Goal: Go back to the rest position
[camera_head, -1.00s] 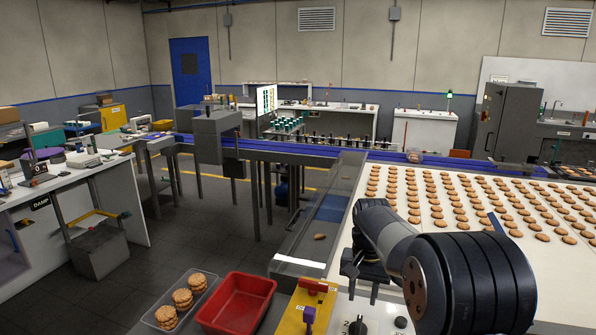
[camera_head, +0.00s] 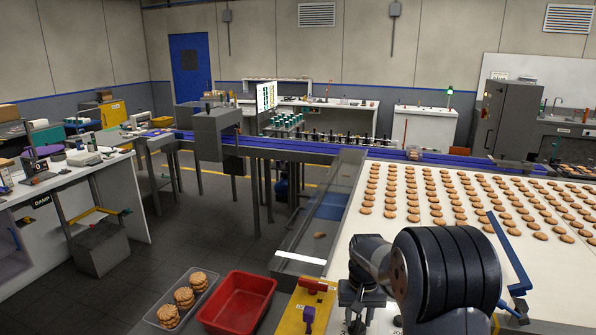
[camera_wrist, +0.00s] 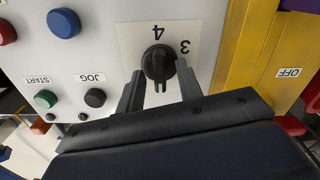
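My gripper (camera_wrist: 160,88) shows in the wrist view with its two dark fingers spread apart. A black rotary knob (camera_wrist: 158,62) on a white plate marked 4 and 3 lies just beyond and between the fingertips. No firm contact with it is visible. In the head view my gripper (camera_head: 357,318) is low over the control panel, below my dark wrist, and its fingertips are hard to make out.
The panel carries red, blue, green and black buttons, including JOG (camera_wrist: 95,98). A yellow panel (camera_head: 308,296) with a red handle is beside it. A red bin (camera_head: 237,303) and a clear tray (camera_head: 160,316) of biscuits stand left. The biscuit-covered table (camera_head: 352,225) lies behind.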

